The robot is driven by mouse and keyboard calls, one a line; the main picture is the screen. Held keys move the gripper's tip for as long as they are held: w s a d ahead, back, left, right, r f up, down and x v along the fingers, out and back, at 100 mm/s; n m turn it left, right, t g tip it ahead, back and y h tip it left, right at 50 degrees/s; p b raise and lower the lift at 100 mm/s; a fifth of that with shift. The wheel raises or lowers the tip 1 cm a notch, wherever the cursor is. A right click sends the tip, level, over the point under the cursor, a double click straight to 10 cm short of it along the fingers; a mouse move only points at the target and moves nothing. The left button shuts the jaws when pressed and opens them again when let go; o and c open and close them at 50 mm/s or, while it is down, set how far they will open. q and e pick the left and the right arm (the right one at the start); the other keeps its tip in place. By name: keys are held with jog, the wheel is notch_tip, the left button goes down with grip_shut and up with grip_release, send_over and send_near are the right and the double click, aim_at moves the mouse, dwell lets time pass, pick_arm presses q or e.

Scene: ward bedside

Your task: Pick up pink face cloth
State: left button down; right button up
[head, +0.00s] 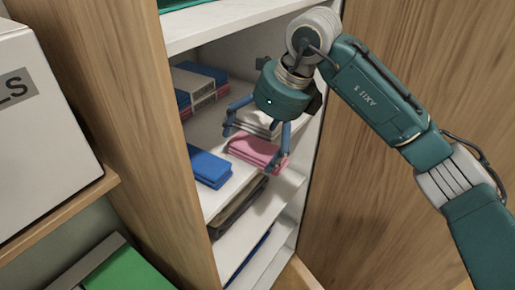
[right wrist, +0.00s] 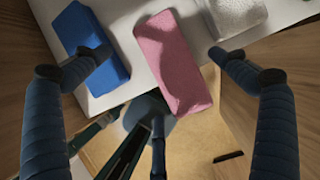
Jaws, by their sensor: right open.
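The pink face cloth (head: 255,151) lies folded on a white shelf inside the wooden cabinet, in the head view. It also shows in the right wrist view (right wrist: 172,62), between the two fingers and beyond their tips. My right gripper (head: 257,147) is open and empty, with its fingers on either side of the cloth in the head view. Whether a finger touches the cloth cannot be told. In the right wrist view the left fingertip overlaps the blue cloth (right wrist: 82,40). My left gripper is not in view.
The folded blue cloth (head: 209,167) lies left of the pink one, and a white cloth (head: 259,123) lies on its other side. Dark blue and red folded items (head: 200,86) stand further back. The cabinet's wooden side (head: 150,130) and the upper shelf (head: 225,25) bound the opening.

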aim_at(255, 149)
jog(key=x, duration=0.1)
jog(key=p+x, duration=0.1)
jog(key=x, duration=0.1)
jog(key=shift+d+f+p, duration=0.25)
jog(key=shift+f+p, duration=0.05)
jog(key=shift+w+a+f, duration=0.1)
jog(key=shift+f, duration=0.25)
jog(key=shift+c, duration=0.8)
pick_arm(q)
jog(key=shift+w+r, duration=0.3)
jog(key=shift+r, duration=0.3)
jog(key=shift+w+r, duration=0.3)
jog(key=shift+r, duration=0.25)
pick_arm(e)
jog(key=c, duration=1)
pick_arm(q)
jog(key=shift+f, duration=0.1)
pick_arm(e)
jog(key=shift+c, duration=0.2)
